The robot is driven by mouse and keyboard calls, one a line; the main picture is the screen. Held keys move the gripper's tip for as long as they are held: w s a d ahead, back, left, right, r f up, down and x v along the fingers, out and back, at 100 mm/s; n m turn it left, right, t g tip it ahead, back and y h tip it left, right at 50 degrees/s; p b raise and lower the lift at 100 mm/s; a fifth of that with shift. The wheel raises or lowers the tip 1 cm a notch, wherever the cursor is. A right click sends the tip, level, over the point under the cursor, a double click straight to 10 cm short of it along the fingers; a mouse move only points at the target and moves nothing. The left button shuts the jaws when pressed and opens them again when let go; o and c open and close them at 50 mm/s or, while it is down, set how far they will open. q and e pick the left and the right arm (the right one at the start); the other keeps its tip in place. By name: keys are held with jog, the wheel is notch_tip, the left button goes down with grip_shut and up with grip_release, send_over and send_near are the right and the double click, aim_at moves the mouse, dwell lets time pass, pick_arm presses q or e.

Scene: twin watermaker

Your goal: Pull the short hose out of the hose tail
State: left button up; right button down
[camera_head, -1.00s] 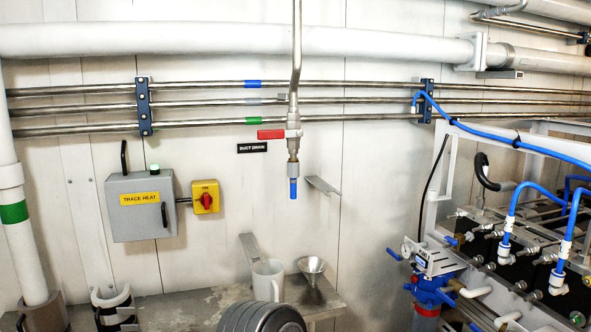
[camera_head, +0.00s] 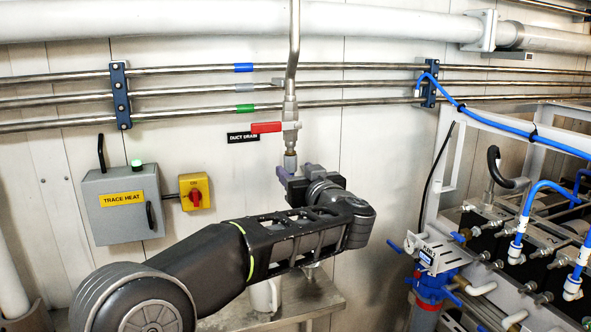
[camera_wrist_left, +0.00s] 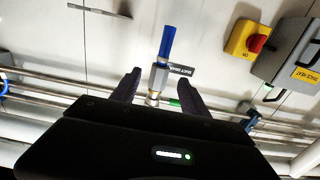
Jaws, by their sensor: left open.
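The short blue hose (camera_wrist_left: 167,40) sticks out of the metal hose tail (camera_wrist_left: 158,76) in the left wrist view, which shows the scene upside down. In the head view the hose tail (camera_head: 290,160) hangs below the drain valve, and the hose is hidden behind my gripper. My left gripper (camera_head: 297,178) is open just below the hose tail in the head view. In the left wrist view its two fingers (camera_wrist_left: 158,75) appear on either side of the hose tail, apart from it. How far they reach in depth is unclear. My right gripper is not in view.
The valve's red handle (camera_head: 266,127) is just above my gripper. A grey trace heat box (camera_head: 122,220) with a yellow switch (camera_head: 195,190) is on the wall at left. A mug (camera_head: 262,296) stands on the shelf below my arm. The pump frame (camera_head: 447,185) is at right.

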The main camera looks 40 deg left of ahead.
pick_arm(q)
jog(key=p+x, duration=0.2)
jog(key=x, duration=0.5)
jog(key=shift+w+a, duration=0.25)
jog(key=shift+a, duration=0.05)
jog(key=shift+f, duration=0.1)
jog(key=shift+c, duration=0.5)
grip_shut()
dwell(0.6)
dwell(0.3)
jog(key=shift+f+b, duration=1.55)
jog(key=shift+f, duration=1.15)
